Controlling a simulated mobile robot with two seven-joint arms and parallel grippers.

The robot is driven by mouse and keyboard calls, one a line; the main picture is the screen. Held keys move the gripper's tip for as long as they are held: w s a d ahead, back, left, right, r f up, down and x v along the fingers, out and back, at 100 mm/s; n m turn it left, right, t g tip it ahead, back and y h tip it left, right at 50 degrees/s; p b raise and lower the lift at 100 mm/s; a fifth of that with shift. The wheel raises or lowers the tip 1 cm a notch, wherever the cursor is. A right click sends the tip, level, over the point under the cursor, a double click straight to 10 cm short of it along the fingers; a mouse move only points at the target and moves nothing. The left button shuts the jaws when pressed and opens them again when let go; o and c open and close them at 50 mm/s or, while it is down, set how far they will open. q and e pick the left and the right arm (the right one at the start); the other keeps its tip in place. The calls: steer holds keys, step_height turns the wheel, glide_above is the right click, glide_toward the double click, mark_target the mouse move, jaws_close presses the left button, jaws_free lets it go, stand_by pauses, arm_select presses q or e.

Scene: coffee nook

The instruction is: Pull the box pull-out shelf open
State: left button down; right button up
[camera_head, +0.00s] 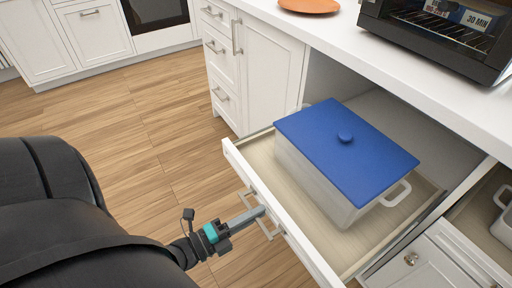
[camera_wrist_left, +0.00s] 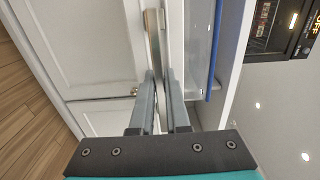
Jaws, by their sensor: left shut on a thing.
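The pull-out shelf (camera_head: 262,196) has a low white front and a pale wooden bottom, and it stands well out from the cabinet. A white box-shaped pot with a blue lid (camera_head: 345,147) rests on it. My left gripper (camera_head: 258,212) is at the bar handle (camera_head: 267,230) on the shelf's front and is shut on it. In the left wrist view the two grey fingers (camera_wrist_left: 161,105) close around the handle (camera_wrist_left: 155,45), partly hiding it. The blue lid edge (camera_wrist_left: 215,60) shows to the right there. My right gripper is not in view.
A white counter (camera_head: 400,62) runs above the shelf, with an orange plate (camera_head: 309,5) and a dark toaster oven (camera_head: 440,35) on it. White drawers and a door (camera_head: 255,75) stand left of the shelf. Another open shelf (camera_head: 485,215) is at the right. Wooden floor (camera_head: 150,130) is clear.

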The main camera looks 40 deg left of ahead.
arm_select(q)
steer(key=c, duration=0.9)
jaws_free()
steer(key=shift+s, duration=0.2)
steer(key=p+v, duration=0.2)
steer(key=v, duration=1.3)
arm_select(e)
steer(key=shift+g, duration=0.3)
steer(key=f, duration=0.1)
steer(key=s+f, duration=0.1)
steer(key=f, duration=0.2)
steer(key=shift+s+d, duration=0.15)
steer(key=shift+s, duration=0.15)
arm_select(q)
steer(key=shift+w, duration=0.1)
